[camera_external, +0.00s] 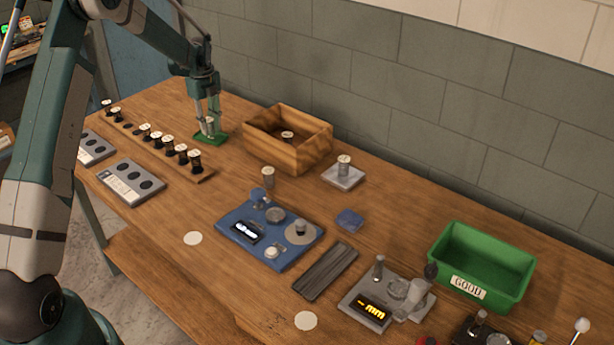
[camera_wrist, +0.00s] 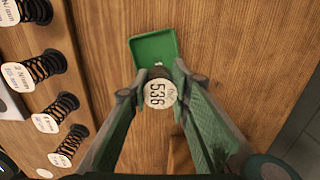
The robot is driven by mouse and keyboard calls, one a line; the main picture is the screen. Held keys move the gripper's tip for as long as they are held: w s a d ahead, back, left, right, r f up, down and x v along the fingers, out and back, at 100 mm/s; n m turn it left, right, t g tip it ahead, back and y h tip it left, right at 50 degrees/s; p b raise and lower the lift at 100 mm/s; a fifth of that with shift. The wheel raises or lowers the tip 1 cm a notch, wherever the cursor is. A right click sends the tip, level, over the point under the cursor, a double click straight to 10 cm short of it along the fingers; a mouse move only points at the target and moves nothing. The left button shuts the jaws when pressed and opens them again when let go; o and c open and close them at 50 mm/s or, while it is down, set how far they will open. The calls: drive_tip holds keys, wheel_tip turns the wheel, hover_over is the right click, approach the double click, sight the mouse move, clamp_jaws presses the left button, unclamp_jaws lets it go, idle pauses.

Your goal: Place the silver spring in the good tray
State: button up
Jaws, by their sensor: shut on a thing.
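My gripper (camera_external: 209,124) is at the far left back of the bench, over a small flat green tray (camera_external: 204,139). It is shut on a small upright spring with a pale round label marked 536 (camera_wrist: 158,93); its body is mostly hidden under the label, and I cannot tell its colour surely. In the wrist view the fingers (camera_wrist: 158,90) grip it from both sides, at the near edge of the small green tray (camera_wrist: 157,46). The good tray (camera_external: 468,288), a deep green bin with a GOOD label, stands at the right back and looks empty.
A wooden box (camera_external: 258,147) holding a capped piece stands right of my gripper. Several black springs (camera_external: 170,153) stand in a row at left. A grey spring on a plate (camera_external: 343,178), a blue device (camera_external: 270,243) and a gauge (camera_external: 388,303) lie between there and the bin.

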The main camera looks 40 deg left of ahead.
sight(209, 120)
drive_tip(key=shift+f, duration=0.7)
drive_tip(key=shift+f, duration=0.15)
drive_tip(key=o, duration=0.9)
wheel_tip(209, 120, up, 12)
drive_tip(key=shift+r, duration=0.15)
idle(0.6)
